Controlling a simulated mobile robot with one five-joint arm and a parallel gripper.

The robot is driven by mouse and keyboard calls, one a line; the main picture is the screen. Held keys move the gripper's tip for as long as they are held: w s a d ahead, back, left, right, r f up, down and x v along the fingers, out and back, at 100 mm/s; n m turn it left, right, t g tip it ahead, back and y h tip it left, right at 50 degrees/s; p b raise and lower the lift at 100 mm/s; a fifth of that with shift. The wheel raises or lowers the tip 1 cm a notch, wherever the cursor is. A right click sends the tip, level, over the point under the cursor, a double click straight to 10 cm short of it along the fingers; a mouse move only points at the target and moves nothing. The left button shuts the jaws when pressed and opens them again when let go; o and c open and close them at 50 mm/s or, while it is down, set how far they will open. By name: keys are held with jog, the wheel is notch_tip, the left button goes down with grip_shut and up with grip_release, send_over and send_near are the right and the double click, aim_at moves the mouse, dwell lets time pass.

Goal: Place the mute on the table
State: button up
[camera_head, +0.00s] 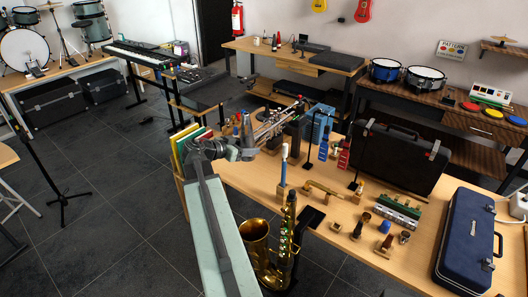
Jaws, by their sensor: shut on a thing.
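My gripper (245,152) is over the left end of the long wooden table (335,221), beside the trumpet. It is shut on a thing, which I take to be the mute. The held thing is small and mostly hidden by the jaws, so its shape and its height above the table are hard to tell. A silver trumpet (272,124) is just to the right and behind. Several small wooden and metal parts stand on the front right of the table, including a dark brown one (385,244).
A gold saxophone (258,250) stands at the table's front edge. A blue case (466,240) and a black case (397,158) take up the right and back.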

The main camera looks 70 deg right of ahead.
jog(key=f+b, duration=1.1)
jog(key=f, duration=0.2)
jog(key=f+b, duration=0.6)
jog(key=shift+s+d+f+b, duration=0.2)
jog(key=shift+d+f+b, duration=0.1)
jog(key=shift+d+f, duration=0.05)
jog(key=s+d, duration=0.1)
jog(key=d, duration=0.3)
jog(key=s+d, duration=0.2)
jog(key=d, duration=0.2)
jog(key=s+d, duration=0.2)
jog(key=d, duration=0.2)
jog(key=shift+s+d, duration=0.15)
jog(key=d, duration=0.1)
jog(key=s+d, duration=0.1)
jog(key=d, duration=0.1)
jog(key=shift+s, duration=0.1)
jog(key=shift+s+d+f+b, duration=0.15)
jog(key=shift+d+f+b, duration=0.05)
jog(key=shift+f+b, duration=0.3)
jog(key=shift+s+d+f+b, duration=0.1)
jog(key=shift+d+f+b, duration=0.05)
jog(key=shift+f+b, duration=0.35)
jog(key=shift+r, duration=0.25)
jog(key=shift+f, duration=0.25)
jog(key=o, duration=1.4)
jog(key=shift+r, duration=0.1)
jog(key=shift+o, duration=0.2)
